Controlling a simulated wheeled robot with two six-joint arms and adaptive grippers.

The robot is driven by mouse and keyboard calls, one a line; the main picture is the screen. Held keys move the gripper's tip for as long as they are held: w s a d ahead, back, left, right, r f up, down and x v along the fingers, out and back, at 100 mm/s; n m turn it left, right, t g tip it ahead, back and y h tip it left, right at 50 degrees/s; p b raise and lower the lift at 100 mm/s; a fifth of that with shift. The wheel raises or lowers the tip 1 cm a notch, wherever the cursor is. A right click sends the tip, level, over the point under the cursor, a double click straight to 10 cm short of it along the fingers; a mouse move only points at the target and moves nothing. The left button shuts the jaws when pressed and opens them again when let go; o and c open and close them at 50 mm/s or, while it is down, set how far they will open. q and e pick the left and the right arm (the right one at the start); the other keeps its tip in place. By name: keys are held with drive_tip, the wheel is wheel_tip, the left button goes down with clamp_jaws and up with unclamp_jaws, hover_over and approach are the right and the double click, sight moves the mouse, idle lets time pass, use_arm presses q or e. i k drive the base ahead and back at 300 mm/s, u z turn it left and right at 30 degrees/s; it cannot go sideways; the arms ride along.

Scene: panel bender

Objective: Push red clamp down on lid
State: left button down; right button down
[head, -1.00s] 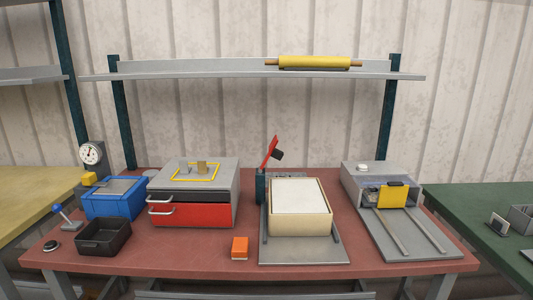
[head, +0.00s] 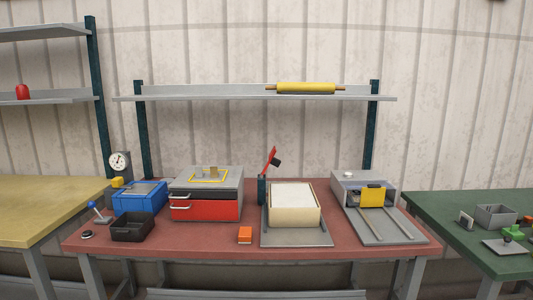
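The red clamp (head: 269,160) stands raised and tilted on a dark post at the back left of the cream box, with a black pad near its upper part. The cream box (head: 293,217) with its pale lid (head: 293,196) sits on a grey plate (head: 269,240) on the red-brown table. The clamp is apart from the lid. Neither of my grippers shows in the head view.
A grey machine with a yellow plate (head: 372,197) and rails is at right. A shelf (head: 200,98) holding a yellow roller (head: 306,88) hangs behind.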

sight(272, 161)
drive_tip(key=u, duration=0.25)
drive_tip(key=i, duration=1.2)
drive_tip(key=z, duration=0.7)
